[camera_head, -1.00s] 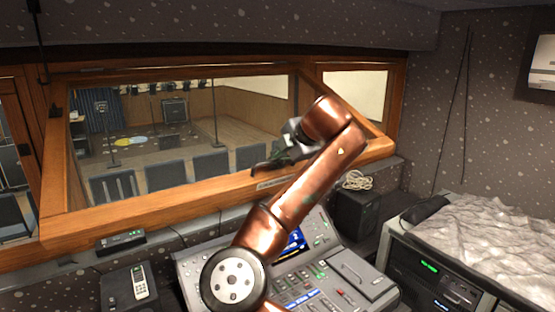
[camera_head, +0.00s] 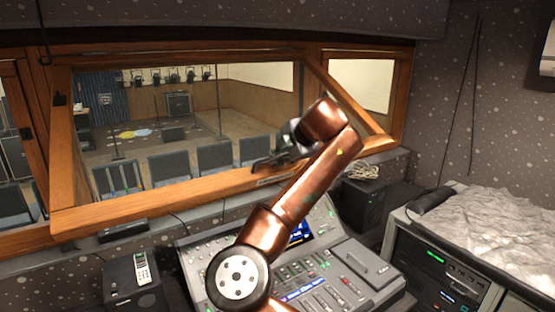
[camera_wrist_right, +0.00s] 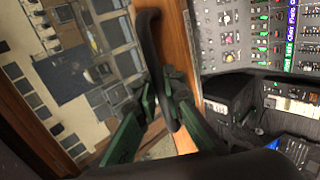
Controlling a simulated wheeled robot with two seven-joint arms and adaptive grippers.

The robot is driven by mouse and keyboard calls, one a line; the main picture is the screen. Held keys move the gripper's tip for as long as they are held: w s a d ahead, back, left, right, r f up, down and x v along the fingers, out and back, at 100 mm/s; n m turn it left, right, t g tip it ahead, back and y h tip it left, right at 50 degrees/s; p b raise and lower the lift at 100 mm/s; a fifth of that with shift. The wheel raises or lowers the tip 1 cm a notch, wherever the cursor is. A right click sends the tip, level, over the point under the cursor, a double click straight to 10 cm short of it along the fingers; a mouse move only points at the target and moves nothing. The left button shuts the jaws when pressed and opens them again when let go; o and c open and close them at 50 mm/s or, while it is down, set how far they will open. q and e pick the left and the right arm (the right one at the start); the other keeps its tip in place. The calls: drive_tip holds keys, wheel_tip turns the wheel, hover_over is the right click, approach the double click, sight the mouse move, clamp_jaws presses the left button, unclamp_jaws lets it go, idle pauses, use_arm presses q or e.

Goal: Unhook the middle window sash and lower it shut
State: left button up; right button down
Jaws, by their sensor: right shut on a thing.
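The middle window sash (camera_head: 165,198) is a wooden frame around clear glass, tilted out from its wooden surround, with its lower rail standing out into the room. My right gripper (camera_head: 272,163) is at that lower rail, right of its middle. In the right wrist view a dark curved handle (camera_wrist_right: 150,40) stands along the wooden rail, and my green-sided right gripper (camera_wrist_right: 166,105) is shut on it. A thin dark hook (camera_head: 44,50) hangs at the upper left; whether it touches the sash cannot be told. My left gripper is out of view.
A mixing console (camera_head: 320,270) lies below the sash and under my right arm. A phone (camera_head: 142,267) on a dark box stands at lower left. A dark speaker (camera_head: 362,203) with coiled cable stands right of the console. A rack (camera_head: 440,270) fills the lower right.

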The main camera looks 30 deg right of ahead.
drive_tip(key=s+f+b+x, duration=0.2)
drive_tip(key=b+x, duration=0.1)
drive_tip(key=x, duration=1.3)
drive_tip(key=s+f+b+x, duration=0.1)
drive_tip(key=f+b+x, duration=0.1)
drive_tip(key=x, duration=1.4)
drive_tip(key=shift+s+f+b, duration=0.2)
drive_tip(key=shift+f+b, duration=0.2)
drive_tip(key=shift+b, duration=0.05)
idle(0.8)
drive_tip(key=c, duration=1.8)
unclamp_jaws()
